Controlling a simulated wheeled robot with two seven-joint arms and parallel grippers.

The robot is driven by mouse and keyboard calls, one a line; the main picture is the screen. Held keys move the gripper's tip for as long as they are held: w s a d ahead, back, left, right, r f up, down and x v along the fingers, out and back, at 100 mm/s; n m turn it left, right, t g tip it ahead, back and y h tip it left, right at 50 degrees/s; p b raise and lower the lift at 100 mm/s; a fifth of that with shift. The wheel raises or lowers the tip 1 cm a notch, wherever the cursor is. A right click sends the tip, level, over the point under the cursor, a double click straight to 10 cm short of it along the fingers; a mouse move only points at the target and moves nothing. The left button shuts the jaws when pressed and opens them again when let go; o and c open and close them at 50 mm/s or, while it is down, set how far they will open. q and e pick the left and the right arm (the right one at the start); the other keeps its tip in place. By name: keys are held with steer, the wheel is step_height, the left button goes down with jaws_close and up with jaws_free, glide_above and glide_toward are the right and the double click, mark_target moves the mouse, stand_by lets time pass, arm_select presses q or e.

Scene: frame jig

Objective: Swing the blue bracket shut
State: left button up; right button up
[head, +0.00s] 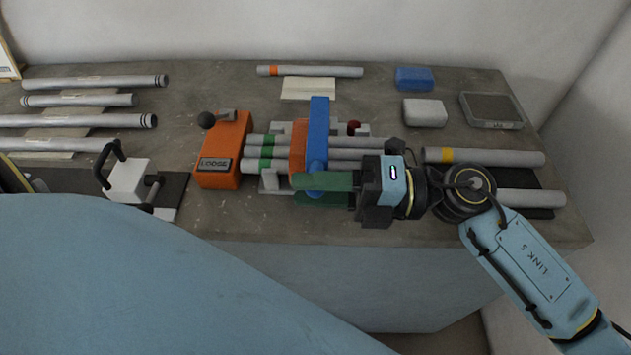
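The blue bracket (319,125) shows in the head view as a long blue bar at the middle of the bench. It runs from behind the grey tubes toward the near side, crossing over them next to an orange block (298,160). Its near end meets the green fingers of my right gripper (318,189). The gripper reaches in from the right, and its fingers hide what lies below that end. I cannot tell if they are parted, or if they touch or grip the bracket. My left gripper is not in view.
An orange clamp block marked LOOSE (218,163) with a black knob stands left of the tubes. Grey tubes (265,141) lie in the jig. A white toggle clamp (128,182) stands at left. Blue (414,79) and white (425,113) blocks lie at back right.

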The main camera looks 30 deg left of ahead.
steer(key=shift+o, duration=0.4)
steer(key=shift+r, duration=0.15)
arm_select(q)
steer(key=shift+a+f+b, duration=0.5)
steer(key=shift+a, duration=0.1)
arm_select(e)
steer(key=v, duration=1.3)
steer(key=shift+d, duration=0.15)
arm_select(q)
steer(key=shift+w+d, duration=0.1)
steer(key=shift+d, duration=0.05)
arm_select(e)
steer(key=shift+w, duration=0.15)
